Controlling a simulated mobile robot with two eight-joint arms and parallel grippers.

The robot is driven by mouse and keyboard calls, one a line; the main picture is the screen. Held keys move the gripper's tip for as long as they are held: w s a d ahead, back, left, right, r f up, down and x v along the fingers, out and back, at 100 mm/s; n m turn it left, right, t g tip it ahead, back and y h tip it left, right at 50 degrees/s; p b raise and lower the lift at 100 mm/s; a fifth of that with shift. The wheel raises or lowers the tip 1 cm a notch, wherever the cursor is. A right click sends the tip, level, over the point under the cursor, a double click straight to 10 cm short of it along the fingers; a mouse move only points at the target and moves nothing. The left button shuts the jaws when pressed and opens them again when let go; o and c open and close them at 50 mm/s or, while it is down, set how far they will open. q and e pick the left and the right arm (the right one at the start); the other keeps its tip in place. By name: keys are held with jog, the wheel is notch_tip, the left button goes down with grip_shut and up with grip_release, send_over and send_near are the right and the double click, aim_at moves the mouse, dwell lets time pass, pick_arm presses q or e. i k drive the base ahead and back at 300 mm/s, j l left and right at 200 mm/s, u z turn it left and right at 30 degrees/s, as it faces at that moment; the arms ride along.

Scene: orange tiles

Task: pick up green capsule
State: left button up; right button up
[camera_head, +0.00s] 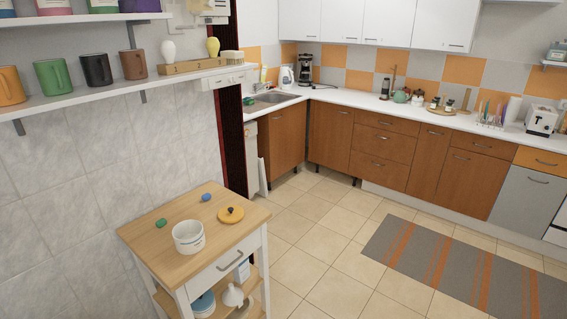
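A small green capsule (161,223) lies on the wooden top of a small kitchen cart (185,208), near its left side. A small blue capsule-like object (206,197) lies on the same top, farther back and to the right. A white pot (188,237) stands on the cart top to the right of and nearer than the green capsule. Neither of my grippers is in view.
A round yellow-orange lid (230,214) with a dark knob lies near the cart's right edge. The cart stands close to the tiled wall (60,190), below a shelf with mugs (53,76). A striped rug (455,270) lies on the open floor to the right.

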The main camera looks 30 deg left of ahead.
aim_at(162, 222)
jog(key=i+u, duration=0.3)
jog(key=u, duration=0.2)
jog(key=i+l+u, duration=0.15)
jog(key=i+u, duration=0.15)
jog(key=u, duration=0.15)
jog(key=i+l+u, duration=0.2)
jog(key=u, duration=0.3)
jog(key=i+l+u, duration=0.15)
jog(key=u, duration=0.35)
jog(key=i+l+u, duration=0.2)
jog(key=u, duration=0.25)
jog(key=i+l+u, duration=0.15)
jog(key=u, duration=0.35)
jog(key=i+l+u, duration=0.1)
jog(key=l+u, duration=0.25)
jog(key=i+l+u, duration=0.1)
jog(key=l+u, duration=0.2)
jog(key=i+l+u, duration=0.1)
jog(key=l+u, duration=0.25)
jog(key=i, duration=0.5)
jog(key=j+u, duration=0.05)
